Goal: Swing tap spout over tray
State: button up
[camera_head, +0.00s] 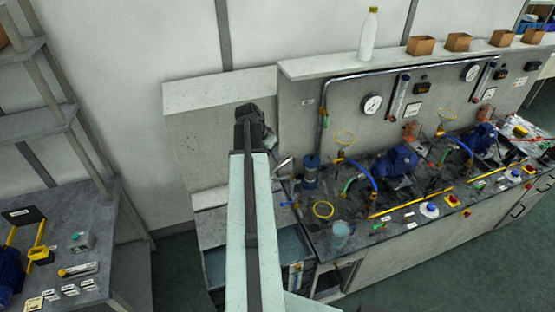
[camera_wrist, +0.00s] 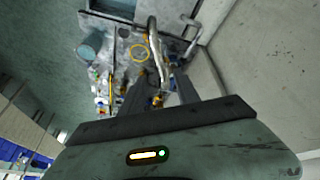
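My gripper (camera_wrist: 160,82) shows in the wrist view as two dark fingers with a gap between them, and I see nothing clamped there. Beyond the fingertips is a curved grey pipe (camera_wrist: 154,42), possibly the tap spout; I cannot tell whether a finger touches it. In the head view my arm hides most of the gripper and the bench's left end. A small pale, slanted piece (camera_head: 284,163) shows right of my wrist; I cannot tell what it is. An open basin (camera_head: 212,262), possibly the tray, lies low behind my arm and is partly hidden.
Blue pumps (camera_head: 397,160) and hoses fill the right side. A white bottle (camera_head: 369,35) stands on the shelf. Open floor lies left of the bench.

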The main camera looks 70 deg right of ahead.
aim_at(278, 166)
jog(key=b+x, duration=0.7)
jog(key=x, duration=0.1)
jog(key=shift+a, duration=0.1)
jog(key=shift+r, duration=0.1)
grip_shut()
jog(key=shift+w, duration=0.1)
dwell(0.9)
